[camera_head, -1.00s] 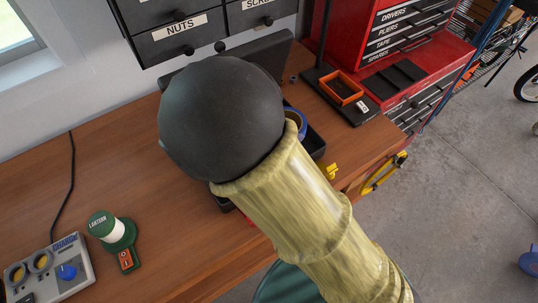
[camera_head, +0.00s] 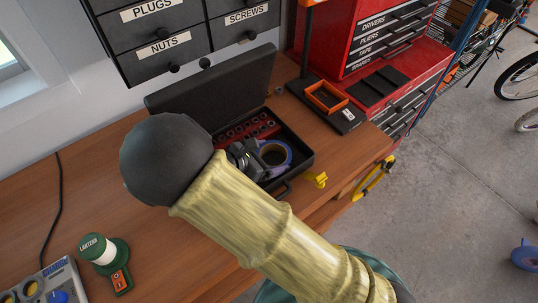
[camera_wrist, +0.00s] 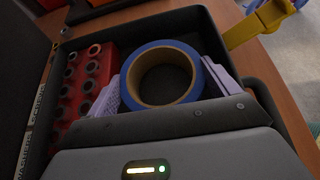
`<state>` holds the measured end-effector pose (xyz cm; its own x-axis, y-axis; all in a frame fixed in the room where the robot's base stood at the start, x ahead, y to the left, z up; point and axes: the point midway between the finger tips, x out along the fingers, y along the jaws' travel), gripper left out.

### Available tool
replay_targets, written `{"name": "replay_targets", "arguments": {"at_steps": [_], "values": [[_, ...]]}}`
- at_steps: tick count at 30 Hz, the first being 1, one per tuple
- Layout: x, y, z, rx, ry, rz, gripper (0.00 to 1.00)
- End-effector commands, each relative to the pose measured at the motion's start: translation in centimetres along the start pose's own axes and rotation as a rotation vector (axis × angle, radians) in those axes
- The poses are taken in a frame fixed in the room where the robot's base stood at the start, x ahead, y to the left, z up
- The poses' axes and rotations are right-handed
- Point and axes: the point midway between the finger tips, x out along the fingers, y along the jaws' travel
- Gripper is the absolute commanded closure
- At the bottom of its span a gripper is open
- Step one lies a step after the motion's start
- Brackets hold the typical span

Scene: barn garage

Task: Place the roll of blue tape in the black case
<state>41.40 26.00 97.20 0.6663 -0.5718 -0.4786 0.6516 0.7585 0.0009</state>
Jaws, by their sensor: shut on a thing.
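The roll of blue tape (camera_head: 276,153), with a brown cardboard core, is within the open black case (camera_head: 307,161) on the bench. In the wrist view, the tape roll (camera_wrist: 197,68) is between the lavender finger pads of my gripper (camera_wrist: 168,84), which is shut on it. The black case (camera_wrist: 238,52) surrounds the roll there. I cannot tell whether the roll touches the case floor. My gripper (camera_head: 258,158) also shows over the case in the head view, partly hidden by my arm. The case's raised lid (camera_head: 225,92) stands at the back.
A red socket holder (camera_wrist: 85,80) fills the case's left side. A yellow object (camera_head: 315,180) is by the case's front right. An orange-rimmed tray (camera_head: 326,96) lies behind right. A green lantern (camera_head: 104,252) stands at front left.

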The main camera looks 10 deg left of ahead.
Motion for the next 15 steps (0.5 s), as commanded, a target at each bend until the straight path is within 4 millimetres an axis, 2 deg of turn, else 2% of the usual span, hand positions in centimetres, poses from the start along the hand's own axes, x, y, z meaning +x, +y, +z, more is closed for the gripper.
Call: {"name": "replay_targets", "arguments": {"at_steps": [11, 12, 14, 15], "values": [[0.22, 0.03, -0.41, 0.0, 0.0, 0.001, 0.38], [0.23, 0.03, -0.45, 0.0, 0.001, 0.001, 0.11], [0.2, 0.03, -0.4, 0.0, 0.001, 0.001, 0.0], [0.2, 0.03, -0.4, 0.0, 0.001, 0.001, 0.0]]}}
